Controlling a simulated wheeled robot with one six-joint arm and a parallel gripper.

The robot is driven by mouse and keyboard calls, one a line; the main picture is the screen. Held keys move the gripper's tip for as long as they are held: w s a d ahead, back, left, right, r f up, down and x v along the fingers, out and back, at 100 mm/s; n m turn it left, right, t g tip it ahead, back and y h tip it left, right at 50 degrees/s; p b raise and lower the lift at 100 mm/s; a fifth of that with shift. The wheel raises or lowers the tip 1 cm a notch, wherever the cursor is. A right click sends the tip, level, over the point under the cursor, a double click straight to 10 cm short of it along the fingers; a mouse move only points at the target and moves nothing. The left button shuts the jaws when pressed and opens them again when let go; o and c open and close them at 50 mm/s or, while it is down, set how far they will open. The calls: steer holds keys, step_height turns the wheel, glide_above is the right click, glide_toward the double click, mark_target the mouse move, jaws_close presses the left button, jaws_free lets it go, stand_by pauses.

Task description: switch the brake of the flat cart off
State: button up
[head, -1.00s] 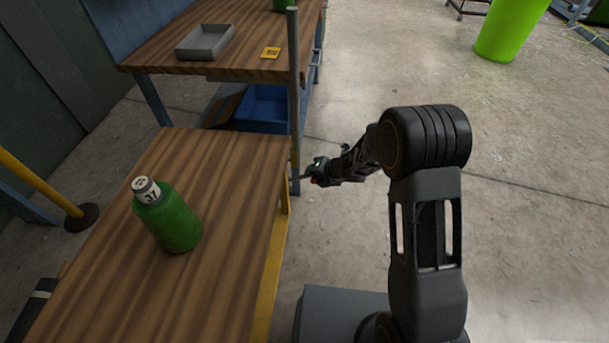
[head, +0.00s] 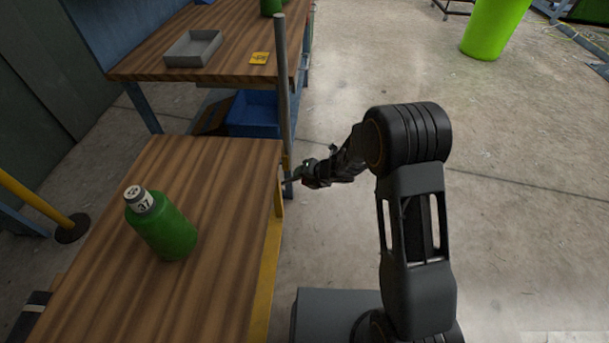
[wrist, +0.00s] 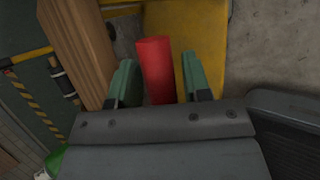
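The flat cart (head: 225,215) has a brown wooden deck with a yellow edge and a grey upright post (head: 283,90) at its far right corner. In the wrist view, a red brake lever (wrist: 154,65) stands in front of the yellow frame (wrist: 208,60). My gripper (wrist: 161,82) is open, with one green finger on each side of the lever. Small gaps show between the lever and the fingers, the wider one on the right. In the head view my gripper (head: 294,177) is beside the cart's far right corner; the lever cannot be made out there.
A green bottle (head: 166,232) marked 37 stands on the cart. Behind is a workbench (head: 140,62) with a grey tray (head: 193,48), a yellow card (head: 259,58) and a blue bin (head: 252,115) below. Open floor (head: 530,170) lies to the right, with a green bin (head: 492,28) farther back.

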steer(key=shift+o, duration=0.7)
steer(key=shift+d, duration=0.1)
steer(key=shift+w, duration=0.1)
steer(key=shift+r, duration=0.15)
steer(key=shift+d+r, duration=0.2)
steer(key=p+v, duration=0.4)
steer(key=v, duration=0.9)
steer(key=shift+s, duration=0.25)
steer(key=shift+d+f, duration=0.1)
